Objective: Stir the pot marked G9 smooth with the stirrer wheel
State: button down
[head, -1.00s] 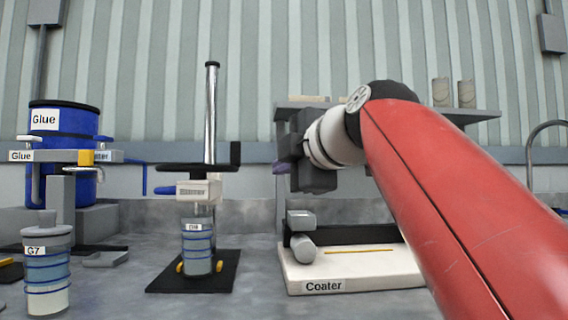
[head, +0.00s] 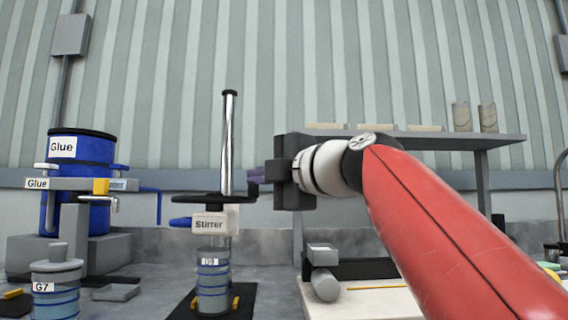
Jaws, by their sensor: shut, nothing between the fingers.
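The stirrer, labelled "Stirrer" (head: 209,224), stands left of centre in the head view. Its flat black wheel (head: 205,197) sits on top, beside a tall metal post (head: 229,130). A clear pot with blue bands (head: 212,284) stands upright under the stirrer head. Its small label is blurred and seems to read G9. My gripper (head: 257,176) is shut and empty, pointing left, just right of the post and a little above the wheel's level.
A pot marked G7 (head: 57,290) stands at the front left. A blue glue drum (head: 79,180) with a tap stand is behind it. The coater (head: 367,302) with its roller (head: 325,284) lies right of the stirrer. A shelf (head: 430,139) holds several items behind my arm.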

jog(key=shift+w+d+p, duration=0.1)
jog(key=shift+w+p, duration=0.5)
jog(key=shift+w, duration=1.5)
jog(key=shift+w+d+n+g+y+p, duration=0.15)
jog(key=shift+w+n+g+y+p, duration=0.35)
jog(key=shift+w+n+g+y, duration=0.7)
jog(key=shift+w+d+n+g+y+p, duration=0.1)
jog(key=shift+w+n+g+y+p, duration=0.35)
jog(key=shift+w+n+g+y, duration=0.75)
jog(key=shift+w+m+h, duration=0.3)
jog(key=shift+w+h, duration=0.1)
jog(key=shift+w, duration=0.1)
jog(key=shift+s+f, duration=0.1)
jog(key=shift+s, duration=0.05)
